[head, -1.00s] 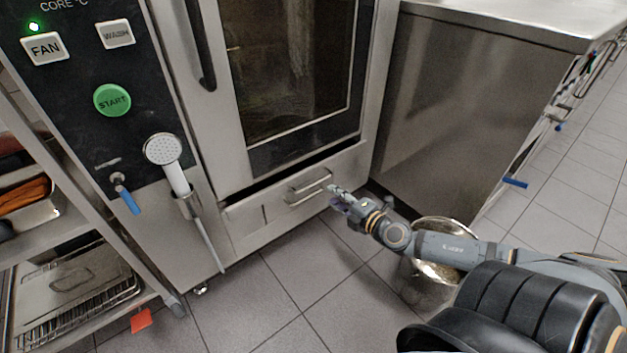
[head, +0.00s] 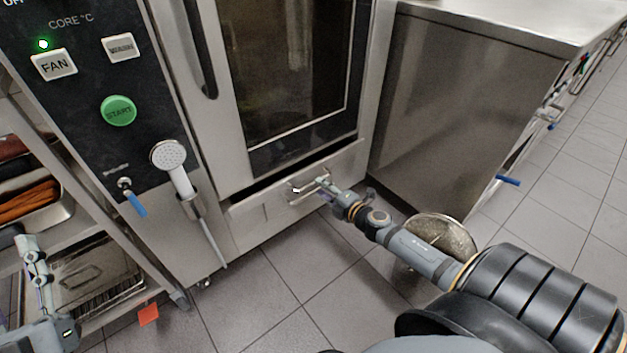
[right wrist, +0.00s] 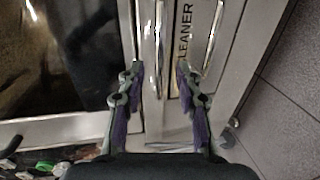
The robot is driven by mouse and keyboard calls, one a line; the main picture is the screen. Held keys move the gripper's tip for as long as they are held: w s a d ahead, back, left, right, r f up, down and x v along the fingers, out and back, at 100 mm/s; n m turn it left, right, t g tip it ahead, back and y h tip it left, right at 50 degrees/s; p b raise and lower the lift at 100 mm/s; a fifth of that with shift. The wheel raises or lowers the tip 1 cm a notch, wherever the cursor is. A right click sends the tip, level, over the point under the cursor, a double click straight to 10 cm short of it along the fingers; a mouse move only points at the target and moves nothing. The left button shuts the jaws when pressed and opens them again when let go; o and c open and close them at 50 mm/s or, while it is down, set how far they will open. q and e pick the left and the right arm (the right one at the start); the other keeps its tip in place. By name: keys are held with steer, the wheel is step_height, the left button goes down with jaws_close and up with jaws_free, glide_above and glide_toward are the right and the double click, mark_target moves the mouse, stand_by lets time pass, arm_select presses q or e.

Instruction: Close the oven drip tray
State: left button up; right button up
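The oven drip tray (head: 268,212) is the low steel drawer under the oven door. A dark gap shows along its top edge, so it stands partly out. Its bar handle (head: 296,190) is on the front. My right gripper (head: 322,186) is at the handle's right end. In the right wrist view its fingers (right wrist: 159,70) are spread, with a bright bar between them; whether they touch it I cannot tell.
The oven door (head: 300,80) above is shut. A hand shower (head: 172,165) hangs left of the tray. A metal bin (head: 445,235) stands behind my right forearm. A rack with trays (head: 90,275) is at the left. The floor before the drawer is clear.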

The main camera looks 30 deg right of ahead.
mark_target(313, 182)
arm_select(q)
step_height(313, 182, down, 23)
steer(key=n+g+p, duration=0.1)
steer(key=g+p, duration=0.1)
steer(key=g, duration=0.9)
steer(key=shift+y, duration=0.4)
arm_select(e)
steer(key=shift+x, duration=2.6)
arm_select(q)
steer(key=shift+d+f, duration=0.1)
arm_select(e)
jaws_close()
